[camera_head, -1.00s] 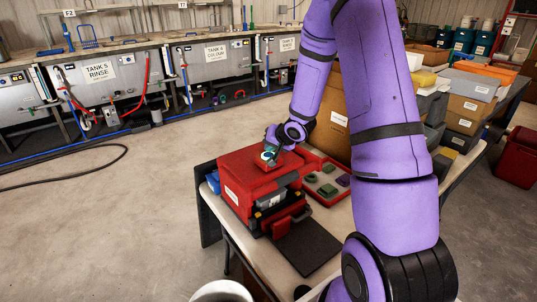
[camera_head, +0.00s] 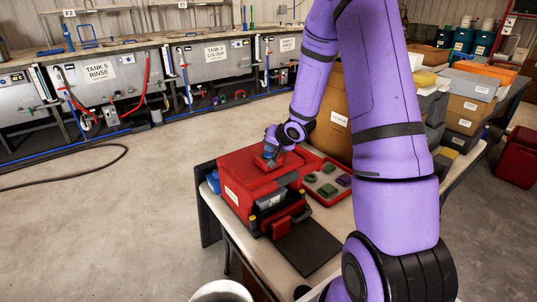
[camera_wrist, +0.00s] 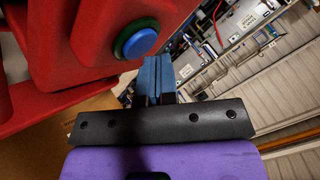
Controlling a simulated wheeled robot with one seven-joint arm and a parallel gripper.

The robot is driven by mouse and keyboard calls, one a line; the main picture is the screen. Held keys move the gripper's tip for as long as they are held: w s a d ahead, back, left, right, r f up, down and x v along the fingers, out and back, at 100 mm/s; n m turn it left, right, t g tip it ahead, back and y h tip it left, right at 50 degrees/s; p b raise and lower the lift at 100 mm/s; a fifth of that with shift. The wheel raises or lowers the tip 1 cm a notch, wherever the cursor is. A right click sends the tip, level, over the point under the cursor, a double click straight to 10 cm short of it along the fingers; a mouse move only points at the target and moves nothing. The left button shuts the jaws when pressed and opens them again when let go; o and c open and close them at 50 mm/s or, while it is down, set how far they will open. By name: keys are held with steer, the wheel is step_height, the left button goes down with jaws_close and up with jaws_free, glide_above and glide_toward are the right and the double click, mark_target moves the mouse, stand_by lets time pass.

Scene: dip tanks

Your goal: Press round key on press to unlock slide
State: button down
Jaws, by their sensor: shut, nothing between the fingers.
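The press is a red box (camera_head: 233,193) on the table, with a raised red block on its top. In the wrist view, the red housing (camera_wrist: 95,35) carries a round blue key (camera_wrist: 139,42) with a dark green ring. My gripper (camera_head: 269,153) is above the raised block in the head view and hides the key there. In the wrist view, its blue fingertips (camera_wrist: 153,62) are together and empty, close beside the key's lower right edge. I cannot tell whether they touch it. The slide is hard to make out; a red block (camera_head: 285,224) shows at the press front.
A red tray (camera_head: 309,190) with several green and purple pieces lies right of the press. A dark mat (camera_head: 306,250) lies in front. Cardboard boxes (camera_head: 333,125) stand behind, near my arm. A white bucket (camera_head: 221,291) stands at the table's near side.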

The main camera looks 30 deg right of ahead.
mark_target(270, 154)
steer(key=shift+r, duration=0.2)
steer(key=shift+r, duration=2.9)
steer(key=c, duration=1.8)
jaws_free()
